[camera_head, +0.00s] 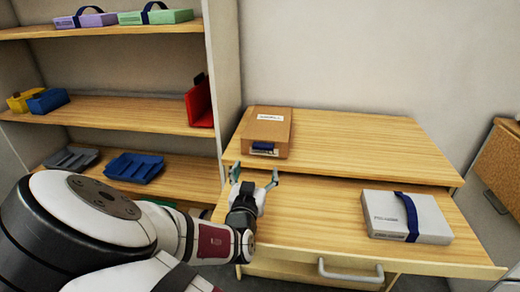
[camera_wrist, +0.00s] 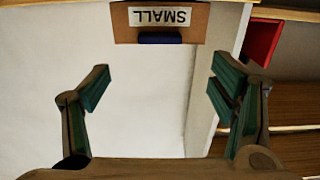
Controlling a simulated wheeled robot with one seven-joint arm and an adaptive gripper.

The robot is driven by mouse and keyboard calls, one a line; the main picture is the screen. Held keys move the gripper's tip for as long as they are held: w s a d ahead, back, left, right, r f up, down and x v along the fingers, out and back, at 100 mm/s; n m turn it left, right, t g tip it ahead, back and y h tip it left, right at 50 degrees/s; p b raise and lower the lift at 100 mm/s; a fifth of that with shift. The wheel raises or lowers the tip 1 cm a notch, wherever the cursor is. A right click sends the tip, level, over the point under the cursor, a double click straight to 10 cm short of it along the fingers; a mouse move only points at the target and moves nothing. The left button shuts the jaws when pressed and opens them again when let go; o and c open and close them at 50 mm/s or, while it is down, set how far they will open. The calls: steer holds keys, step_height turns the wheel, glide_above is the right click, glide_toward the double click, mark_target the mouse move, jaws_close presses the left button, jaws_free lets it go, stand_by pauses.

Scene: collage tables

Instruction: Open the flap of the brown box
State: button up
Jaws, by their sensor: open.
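The brown box (camera_head: 267,130) sits at the left of the upper wooden tabletop, and its top looks flat and closed. A white label is on its top, and a dark blue tab (camera_head: 263,146) is on its front. In the wrist view the brown box (camera_wrist: 205,22) shows at the top edge with an upside-down "SMALL" label and the blue tab (camera_wrist: 160,39). My gripper (camera_head: 254,177) is open and empty, in front of the box and apart from it. Its two spread fingers (camera_wrist: 160,88) show in the wrist view, with nothing between them.
A white box (camera_head: 405,217) with a blue strap lies on the lower, pulled-out surface (camera_head: 320,215), which has a grey handle (camera_head: 350,272). A shelf unit (camera_head: 110,112) stands at left with coloured boxes and trays. The upper tabletop (camera_head: 360,148) right of the brown box is clear.

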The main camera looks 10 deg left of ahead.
mark_target(263, 148)
steer(key=w, duration=0.6)
steer(key=w+b, duration=0.1)
steer(key=w, duration=0.4)
steer(key=shift+w+d, duration=0.2)
steer(key=shift+w, duration=0.2)
steer(key=shift+c, duration=0.5)
steer(key=c, duration=1.6)
steer(key=shift+r, duration=0.1)
